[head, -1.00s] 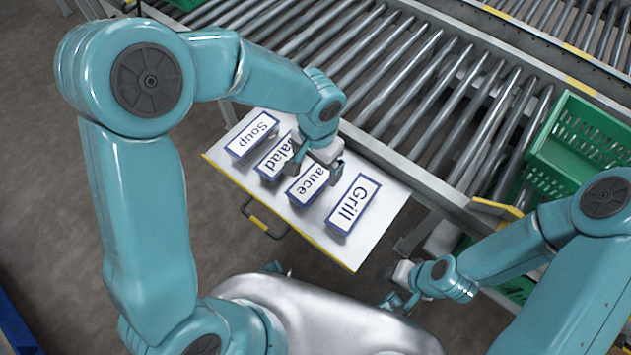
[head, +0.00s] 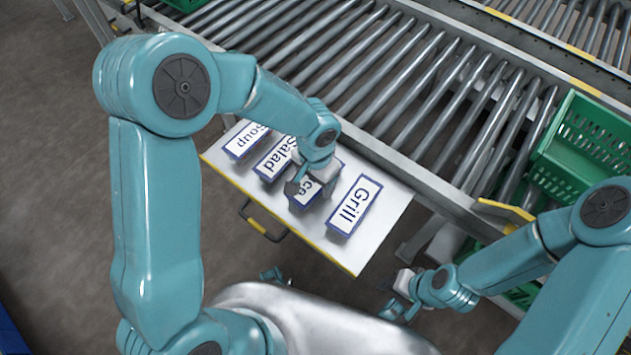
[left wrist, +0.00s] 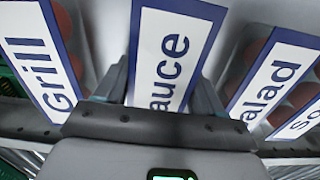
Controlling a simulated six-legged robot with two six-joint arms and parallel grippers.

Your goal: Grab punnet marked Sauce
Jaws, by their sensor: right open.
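The punnet marked Sauce (head: 304,201) lies on the white shelf (head: 376,235) between the Salad punnet (head: 274,160) and the Grill punnet (head: 354,206). My left gripper (head: 311,186) is over it and hides part of its label. In the left wrist view the Sauce label (left wrist: 170,60) lies between the two fingers of my left gripper (left wrist: 163,85), one along each long side. I cannot tell whether they touch it. My right gripper (head: 397,294) is open and apart from the punnets, low at right.
The Soup punnet (head: 246,142) is at the shelf's left end. A roller conveyor (head: 400,95) runs behind the shelf. Green crates (head: 585,150) stand at the right. A yellow-edged shelf front with a handle (head: 262,222) faces me.

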